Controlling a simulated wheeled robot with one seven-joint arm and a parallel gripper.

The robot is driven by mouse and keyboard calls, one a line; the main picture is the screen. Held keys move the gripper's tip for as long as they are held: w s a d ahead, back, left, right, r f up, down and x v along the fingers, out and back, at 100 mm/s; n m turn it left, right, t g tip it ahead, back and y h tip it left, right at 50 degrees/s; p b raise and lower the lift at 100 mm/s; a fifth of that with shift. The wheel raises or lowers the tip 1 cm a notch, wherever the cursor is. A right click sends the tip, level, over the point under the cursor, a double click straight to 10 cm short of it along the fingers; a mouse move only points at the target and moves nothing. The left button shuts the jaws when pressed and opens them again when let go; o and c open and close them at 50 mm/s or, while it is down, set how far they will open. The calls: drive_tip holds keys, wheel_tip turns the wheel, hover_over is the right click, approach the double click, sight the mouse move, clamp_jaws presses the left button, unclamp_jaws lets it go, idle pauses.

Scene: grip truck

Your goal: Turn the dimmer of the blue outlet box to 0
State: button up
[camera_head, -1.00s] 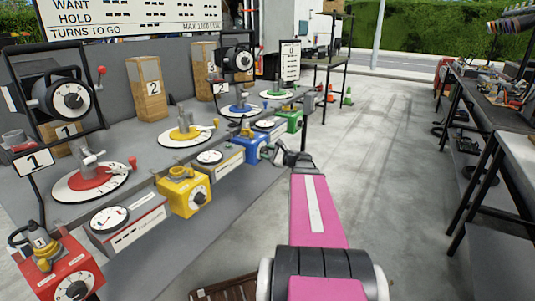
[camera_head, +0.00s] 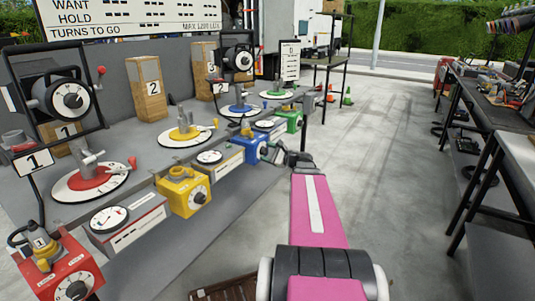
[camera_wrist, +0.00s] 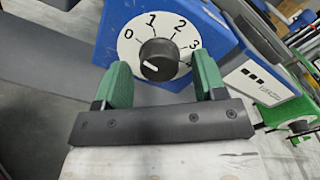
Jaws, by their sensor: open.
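The blue outlet box (camera_head: 246,152) hangs at the bench's front edge in the head view. In the wrist view the blue box (camera_wrist: 110,30) fills the upper middle. Its white dial (camera_wrist: 130,52) shows the numbers 0 to 3, with the rest partly hidden by the right finger. The black dimmer knob (camera_wrist: 159,58) has a short white mark at its lower left; I cannot tell which number it indicates. My gripper (camera_wrist: 163,68) is open, its green fingers on either side of the knob with visible gaps. In the head view my gripper (camera_head: 271,153) is beside the blue box, small and partly dark.
The yellow box (camera_head: 182,193) and red box (camera_head: 60,270) are nearer along the bench (camera_head: 145,165); the green box (camera_head: 290,121) is farther. A meter with a white face (camera_head: 210,157) sits between yellow and blue boxes. The concrete floor (camera_head: 385,160) to the right is clear.

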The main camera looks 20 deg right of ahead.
drive_tip(key=v, duration=1)
drive_tip(key=shift+s+d, duration=0.1)
drive_tip(key=shift+s, duration=0.05)
drive_tip(key=s+a+f+n+g+h, duration=0.1)
drive_tip(key=a+f+n+g, duration=0.4)
drive_tip(key=a, duration=0.4)
drive_tip(key=s+a+f+n+g+h, duration=0.1)
drive_tip(key=a+f+n+g, duration=0.3)
drive_tip(key=a+f, duration=0.3)
drive_tip(key=s+a+f+n+g+h, duration=0.5)
drive_tip(key=s+a+f+n+h, duration=0.2)
drive_tip(key=n, duration=0.4)
drive_tip(key=s+a+h, duration=0.1)
drive_tip(key=a+h, duration=0.1)
drive_tip(key=shift+a, duration=0.35)
